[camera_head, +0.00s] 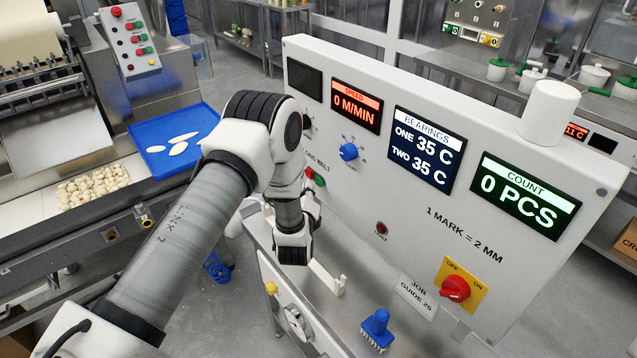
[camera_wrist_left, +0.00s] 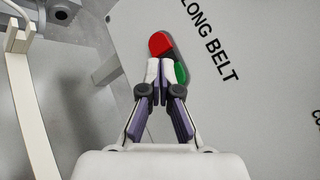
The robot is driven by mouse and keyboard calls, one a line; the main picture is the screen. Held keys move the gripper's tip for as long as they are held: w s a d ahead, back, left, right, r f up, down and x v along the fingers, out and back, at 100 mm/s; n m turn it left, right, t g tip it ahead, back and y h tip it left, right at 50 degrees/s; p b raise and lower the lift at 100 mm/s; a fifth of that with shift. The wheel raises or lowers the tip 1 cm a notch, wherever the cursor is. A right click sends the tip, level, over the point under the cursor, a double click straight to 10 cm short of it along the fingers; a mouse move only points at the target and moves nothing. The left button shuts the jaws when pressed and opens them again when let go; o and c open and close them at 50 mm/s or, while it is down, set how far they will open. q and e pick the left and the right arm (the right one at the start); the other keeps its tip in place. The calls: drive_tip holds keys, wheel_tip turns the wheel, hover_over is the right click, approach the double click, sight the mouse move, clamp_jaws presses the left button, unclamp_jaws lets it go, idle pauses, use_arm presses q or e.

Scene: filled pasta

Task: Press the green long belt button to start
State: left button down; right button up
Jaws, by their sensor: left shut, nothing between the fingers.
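The green long belt button (camera_head: 320,181) is on the white panel, beside a red button (camera_head: 309,172) and below a partly covered label. In the left wrist view, the green button (camera_wrist_left: 181,74) shows just right of my left gripper's fingertips (camera_wrist_left: 166,76), which partly cover it. The red button (camera_wrist_left: 160,43) lies beyond the tips, left of the "LONG BELT" lettering (camera_wrist_left: 210,40). The left gripper is shut and empty; I cannot tell whether it touches the button. In the head view, its fingers are mostly hidden by my wrist. My right gripper is not in view.
The panel carries a blue knob (camera_head: 348,152), lit displays including a speed display (camera_head: 357,105) reading 0 M/MIN, and a red rotary switch (camera_head: 456,289). A blue-handled brush (camera_head: 377,325) stands below the panel. A blue tray (camera_head: 160,160) lies at the left.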

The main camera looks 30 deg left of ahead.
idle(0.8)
use_arm(q)
drive_tip(key=shift+w+d, duration=0.15)
drive_tip(key=shift+w, duration=0.25)
drive_tip(key=shift+w+d, duration=0.15)
drive_tip(key=shift+w, duration=0.2)
idle(0.5)
idle(0.4)
drive_tip(key=shift+s+a, duration=0.3)
drive_tip(key=shift+s, duration=0.45)
drive_tip(key=s, duration=0.1)
drive_tip(key=s+a+p, duration=0.1)
drive_tip(key=s, duration=0.1)
drive_tip(key=s+a+p, duration=0.1)
drive_tip(key=shift+s, duration=0.35)
